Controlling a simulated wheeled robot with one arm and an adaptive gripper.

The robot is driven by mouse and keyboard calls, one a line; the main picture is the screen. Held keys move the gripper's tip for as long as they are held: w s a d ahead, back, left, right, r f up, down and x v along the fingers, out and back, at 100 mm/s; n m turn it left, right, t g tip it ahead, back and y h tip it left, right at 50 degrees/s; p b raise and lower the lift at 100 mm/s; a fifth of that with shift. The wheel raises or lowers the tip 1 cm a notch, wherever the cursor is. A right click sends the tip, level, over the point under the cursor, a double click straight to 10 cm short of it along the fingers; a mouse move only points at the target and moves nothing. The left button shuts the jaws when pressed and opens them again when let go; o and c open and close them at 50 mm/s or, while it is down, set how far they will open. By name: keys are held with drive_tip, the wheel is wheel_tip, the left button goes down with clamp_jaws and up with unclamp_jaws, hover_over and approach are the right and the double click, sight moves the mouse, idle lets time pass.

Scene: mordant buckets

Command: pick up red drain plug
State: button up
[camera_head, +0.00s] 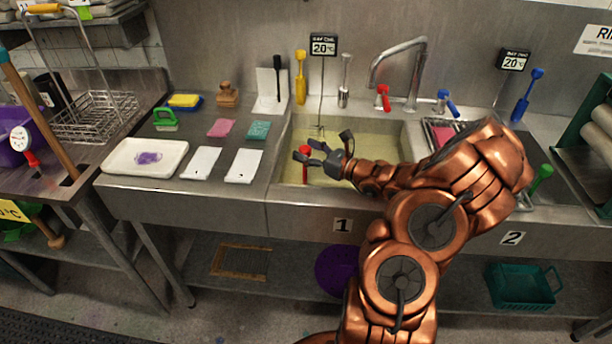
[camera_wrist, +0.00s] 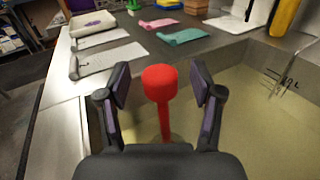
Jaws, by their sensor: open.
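The red drain plug (camera_wrist: 160,84) has a thick rounded top on a thinner upright stem. In the wrist view it stands between the two open fingers of my gripper (camera_wrist: 158,96), with a visible gap on each side. The stem's lower end is at the yellowish liquid in the basin. In the head view the plug (camera_head: 304,166) shows at the left of basin 1, and my gripper (camera_head: 318,148) is over the basin beside it. My gripper is open and holds nothing. The wrist view hides the plug's base behind the gripper body.
Basin 1 (camera_head: 342,225) has a steel front and rim around the gripper. A faucet (camera_head: 398,62) arches behind it. White cards (camera_head: 243,166) and a white tray (camera_head: 118,160) lie on the counter at left. A thermometer-like probe (camera_head: 321,100) hangs at the basin's back.

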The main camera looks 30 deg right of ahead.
drive_tip(key=shift+w+a, duration=0.2)
drive_tip(key=shift+w, duration=0.2)
drive_tip(key=shift+c, duration=0.2)
clamp_jaws()
